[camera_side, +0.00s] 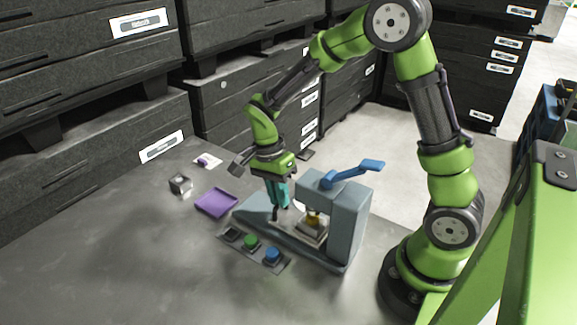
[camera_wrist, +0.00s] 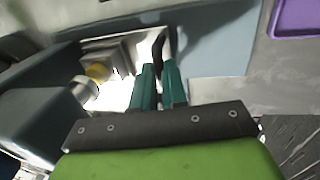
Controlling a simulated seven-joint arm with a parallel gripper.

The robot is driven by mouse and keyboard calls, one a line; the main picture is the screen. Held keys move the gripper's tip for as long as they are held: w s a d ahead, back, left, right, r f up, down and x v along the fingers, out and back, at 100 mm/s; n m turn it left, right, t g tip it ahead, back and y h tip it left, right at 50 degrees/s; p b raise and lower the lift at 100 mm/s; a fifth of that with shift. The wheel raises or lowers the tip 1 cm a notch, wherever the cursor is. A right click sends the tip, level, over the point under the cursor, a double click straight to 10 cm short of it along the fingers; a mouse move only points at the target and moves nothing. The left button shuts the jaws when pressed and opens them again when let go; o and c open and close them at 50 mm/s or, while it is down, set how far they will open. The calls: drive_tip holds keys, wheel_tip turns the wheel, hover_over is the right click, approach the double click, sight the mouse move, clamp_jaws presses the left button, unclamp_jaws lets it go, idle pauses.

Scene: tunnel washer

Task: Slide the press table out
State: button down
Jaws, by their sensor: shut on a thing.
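The press (camera_side: 345,225) is a grey-blue frame with a blue lever (camera_side: 345,173) on top. Its press table (camera_side: 311,232) is a pale metal plate under the press head, with a block and a yellow-brass part at it. It also shows bright in the wrist view (camera_wrist: 118,88). My gripper (camera_side: 275,206) stands at the open side of the press, pointing down. Its teal fingers (camera_wrist: 158,72) are shut on a thin dark upright piece at the table's edge, seemingly the table's handle. The fingers hide part of the handle.
A button panel (camera_side: 232,236) with black, green and blue buttons lies in front of the press. A purple tray (camera_side: 216,203) and a small metal cube (camera_side: 181,184) lie to the left. The bench's front left is clear. Black crates stand behind.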

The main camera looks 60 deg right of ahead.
drive_tip(key=w, duration=1.1)
drive_tip(key=shift+w, duration=0.35)
drive_tip(key=c, duration=1.2)
unclamp_jaws()
drive_tip(key=shift+o, duration=0.2)
drive_tip(key=shift+s, duration=0.1)
drive_tip(key=w+r, duration=0.3)
drive_tip(key=r, duration=1.3)
drive_tip(key=shift+w+r, duration=0.15)
drive_tip(key=shift+r, duration=0.15)
